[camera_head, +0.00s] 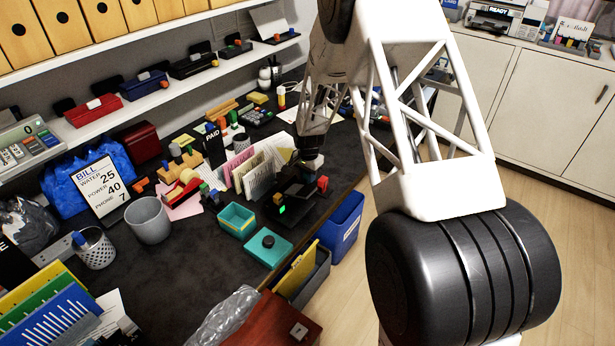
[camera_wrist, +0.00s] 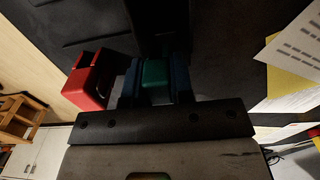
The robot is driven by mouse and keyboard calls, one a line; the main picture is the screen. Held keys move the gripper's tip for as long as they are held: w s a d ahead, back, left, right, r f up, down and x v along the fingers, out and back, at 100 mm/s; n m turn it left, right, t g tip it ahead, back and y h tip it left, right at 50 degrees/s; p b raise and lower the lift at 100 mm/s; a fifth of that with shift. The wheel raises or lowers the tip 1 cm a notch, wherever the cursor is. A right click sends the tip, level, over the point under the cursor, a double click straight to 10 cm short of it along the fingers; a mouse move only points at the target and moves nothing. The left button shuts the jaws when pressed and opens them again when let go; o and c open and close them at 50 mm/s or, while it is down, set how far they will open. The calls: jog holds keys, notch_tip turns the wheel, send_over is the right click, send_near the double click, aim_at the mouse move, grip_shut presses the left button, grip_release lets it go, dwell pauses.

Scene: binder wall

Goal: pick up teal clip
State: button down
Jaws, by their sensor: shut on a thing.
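The teal clip (camera_wrist: 153,73) shows in the wrist view as a small green-teal block between the two dark fingers of my gripper (camera_wrist: 155,85). My gripper is shut on it. A red block-like thing (camera_wrist: 88,80) is just left of the fingers, and I cannot tell whether it touches them. In the head view my gripper (camera_head: 305,165) is low over the right part of the dark desk, beside upright papers. I cannot make out the clip there; the gripper and dark things around it hide it.
Upright papers (camera_head: 255,170) stand left of my gripper. A black device with a green display (camera_head: 282,210) and a red block (camera_head: 323,183) are close by. An open teal box (camera_head: 236,218) and a teal lid (camera_head: 268,248) lie nearer the front. A blue bin (camera_head: 342,228) stands beyond the desk edge.

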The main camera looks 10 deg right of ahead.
jog(key=shift+r, duration=5.05)
